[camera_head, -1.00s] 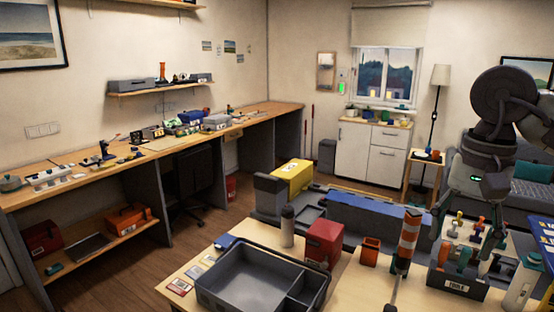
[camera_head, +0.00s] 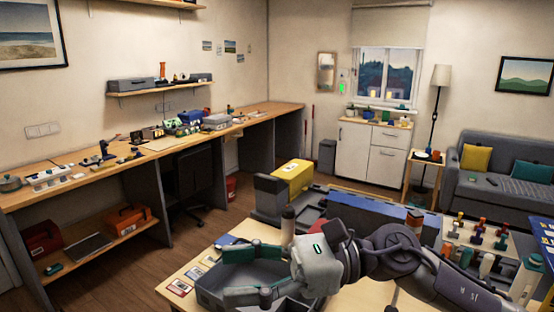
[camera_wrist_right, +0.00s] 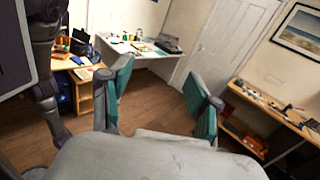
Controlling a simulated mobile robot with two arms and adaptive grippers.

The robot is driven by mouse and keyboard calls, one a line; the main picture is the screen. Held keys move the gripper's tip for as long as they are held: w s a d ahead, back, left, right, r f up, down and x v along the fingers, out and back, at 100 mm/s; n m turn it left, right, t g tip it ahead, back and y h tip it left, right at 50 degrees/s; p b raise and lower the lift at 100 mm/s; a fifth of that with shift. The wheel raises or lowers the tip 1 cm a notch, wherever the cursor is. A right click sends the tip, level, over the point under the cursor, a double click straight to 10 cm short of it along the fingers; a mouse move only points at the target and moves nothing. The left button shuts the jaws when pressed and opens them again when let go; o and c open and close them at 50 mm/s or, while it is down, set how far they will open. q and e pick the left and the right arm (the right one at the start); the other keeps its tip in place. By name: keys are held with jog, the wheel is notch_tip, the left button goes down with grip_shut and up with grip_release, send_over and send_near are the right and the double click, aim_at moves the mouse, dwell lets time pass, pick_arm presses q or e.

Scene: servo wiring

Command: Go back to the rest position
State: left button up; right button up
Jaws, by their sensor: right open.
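My right arm reaches in from the right across the front table in the head view. Its gripper (camera_head: 228,274) points left, open and empty, above the grey tray (camera_head: 208,298). The gripper and wrist hide much of the tray and the things behind it. In the right wrist view the two teal-padded fingers of the right gripper (camera_wrist_right: 160,88) stand wide apart with only floor and room seen between them. My left gripper is in neither view.
A long workbench (camera_head: 160,143) runs along the left wall. The floor between them is open.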

jog(key=w+d+m+t+h, duration=0.1)
jog(key=w+d+m+t, duration=0.3)
jog(key=m+t, duration=0.85)
jog(key=w+d+m+t, duration=0.4)
jog(key=m+t, duration=0.5)
jog(key=m, duration=0.7)
jog(key=d+f+m+g+h, duration=0.2)
jog(key=d+f+m+h, duration=0.45)
jog(key=f+m, duration=0.35)
jog(key=d+f+m+g+h, duration=0.1)
jog(key=d+f+m+h, duration=0.4)
jog(key=f+m+h, duration=0.5)
jog(key=s+d+f+m+g, duration=0.3)
jog(key=s+f+g, duration=0.3)
jog(key=s+f, duration=0.5)
jog(key=s+d+f+m+g, duration=0.3)
jog(key=s+f+g, duration=0.3)
jog(key=s+f, duration=0.5)
notch_tip(320, 180, down, 26)
jog(key=s, duration=0.3)
jog(key=s+d+f+g, duration=0.2)
jog(key=s+f, duration=1.2)
jog(key=s, duration=0.1)
jog(key=shift+s+d+f, duration=0.25)
jog(key=shift+s+d, duration=0.1)
